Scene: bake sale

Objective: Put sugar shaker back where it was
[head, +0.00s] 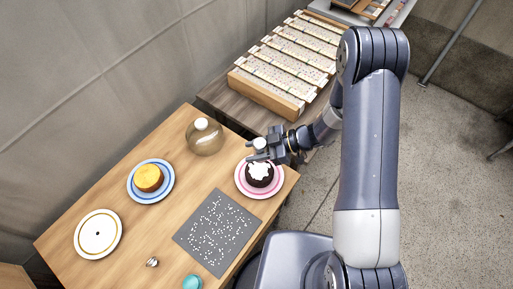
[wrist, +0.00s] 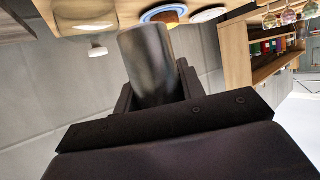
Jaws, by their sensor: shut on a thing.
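My gripper (head: 266,153) is shut on a grey metallic cylinder, which looks like the sugar shaker (wrist: 150,62); it fills the space between the jaws in the wrist view. In the head view a pale round end of the held thing (head: 259,143) shows at the jaws, and the rest is hidden. The gripper is above the far side of a dark cake with a white top (head: 260,174), on a pink-rimmed plate (head: 241,183) at the table's right edge. I cannot tell the exact height.
On the wooden table (head: 165,205) are a glass dome (head: 205,139), a yellow cake (head: 148,178) on a blue-rimmed plate, an empty white plate (head: 98,234), a grey speckled mat (head: 218,232), a small metallic item (head: 152,262) and a teal item (head: 192,282). A wooden rack (head: 262,98) stands behind.

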